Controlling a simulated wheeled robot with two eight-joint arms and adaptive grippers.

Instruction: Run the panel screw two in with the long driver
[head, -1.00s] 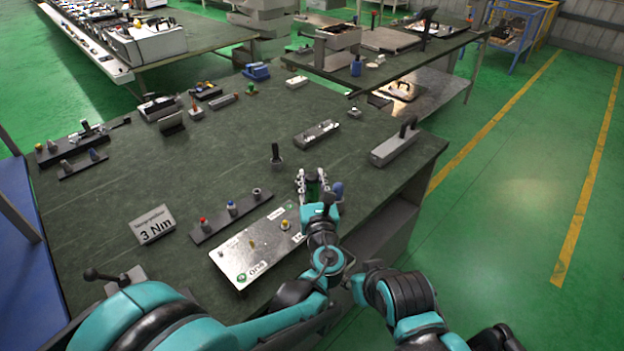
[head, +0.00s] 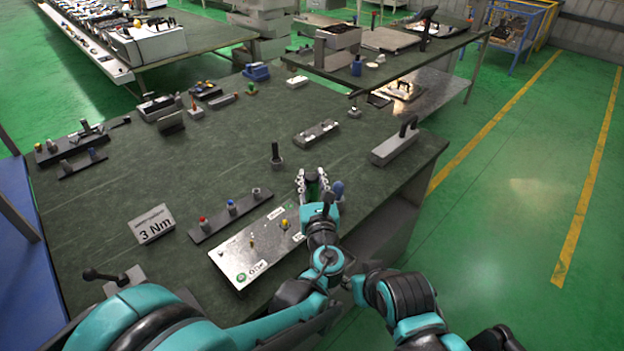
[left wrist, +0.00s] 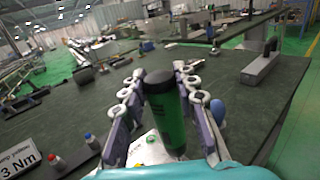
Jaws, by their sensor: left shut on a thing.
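My left gripper (head: 314,188) is above the far right end of the metal panel (head: 236,268). In the left wrist view its fingers (left wrist: 160,108) are shut around a green driver handle with a black cap (left wrist: 166,112). The driver stands roughly upright in the grip; its lower end is hidden, so I cannot tell whether the tip touches a screw. The panel lies on the dark bench, with a yellow-topped screw (head: 285,224) near my gripper and a smaller one farther left. My right arm shows at the bottom, but its gripper is not in view.
A dark rack (head: 231,212) with red, blue and grey-topped pieces stands behind the panel. A "3 Nm" sign (head: 152,224) is to its left. A blue-handled thing (head: 338,189) stands just right of my left gripper. The bench (head: 220,150) middle is mostly clear.

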